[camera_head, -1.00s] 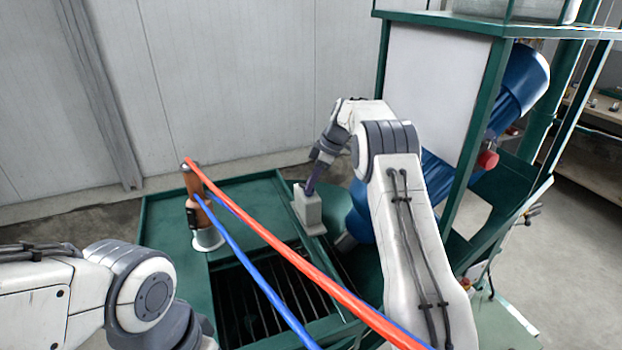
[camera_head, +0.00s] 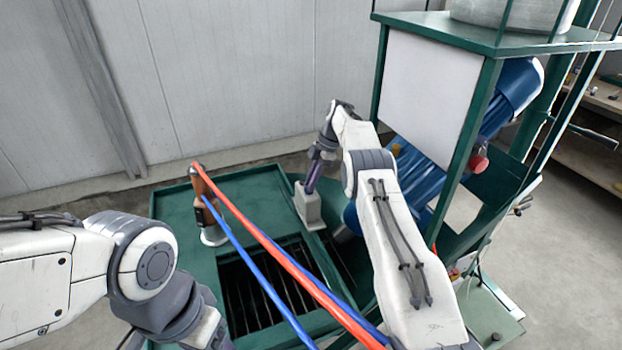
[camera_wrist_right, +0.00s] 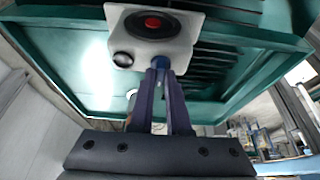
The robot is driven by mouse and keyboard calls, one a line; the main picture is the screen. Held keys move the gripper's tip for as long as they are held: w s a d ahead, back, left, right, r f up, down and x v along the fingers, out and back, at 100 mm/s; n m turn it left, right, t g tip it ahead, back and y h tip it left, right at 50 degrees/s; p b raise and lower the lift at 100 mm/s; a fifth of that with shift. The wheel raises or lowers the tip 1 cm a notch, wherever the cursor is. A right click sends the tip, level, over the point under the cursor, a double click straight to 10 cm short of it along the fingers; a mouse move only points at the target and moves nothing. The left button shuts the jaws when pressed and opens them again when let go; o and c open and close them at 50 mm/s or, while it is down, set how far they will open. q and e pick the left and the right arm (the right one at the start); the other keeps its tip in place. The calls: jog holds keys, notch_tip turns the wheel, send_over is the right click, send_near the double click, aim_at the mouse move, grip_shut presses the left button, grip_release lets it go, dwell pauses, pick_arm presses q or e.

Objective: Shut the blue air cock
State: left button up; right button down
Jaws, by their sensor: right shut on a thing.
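The blue air cock (camera_wrist_right: 160,62) shows in the right wrist view as a small blue piece at the edge of a pale box (camera_wrist_right: 150,40). The box has a red button and a dark round knob. My right gripper (camera_wrist_right: 161,72) has its two purple fingers closed on the blue cock; the fingertips hide part of it. In the head view, the right gripper (camera_head: 310,186) points down at the pale box (camera_head: 308,208), and the cock is hidden there. My left arm comes in at the lower left, and its gripper's fingers are not visible.
A green frame with a blue motor (camera_head: 420,170) stands right.

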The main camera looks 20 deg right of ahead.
dwell(0.4)
jog(key=c, duration=0.9)
grip_release()
jog(key=shift+r, duration=0.1)
jog(key=shift+r+b, duration=0.3)
jog(key=shift+r, duration=0.05)
notch_tip(320, 180, up, 4)
jog(key=shift+f+p, duration=0.1)
jog(key=shift+p, duration=0.9)
jog(key=b, duration=0.4)
jog(key=shift+s+d+f, duration=0.25)
jog(key=shift+d+f, duration=0.1)
jog(key=shift+d, duration=0.05)
jog(key=s+d+r+b, duration=0.2)
jog(key=b, duration=0.1)
jog(key=s+d+r+b, duration=0.2)
jog(key=s+b, duration=0.1)
jog(key=s+d+r+b, duration=0.3)
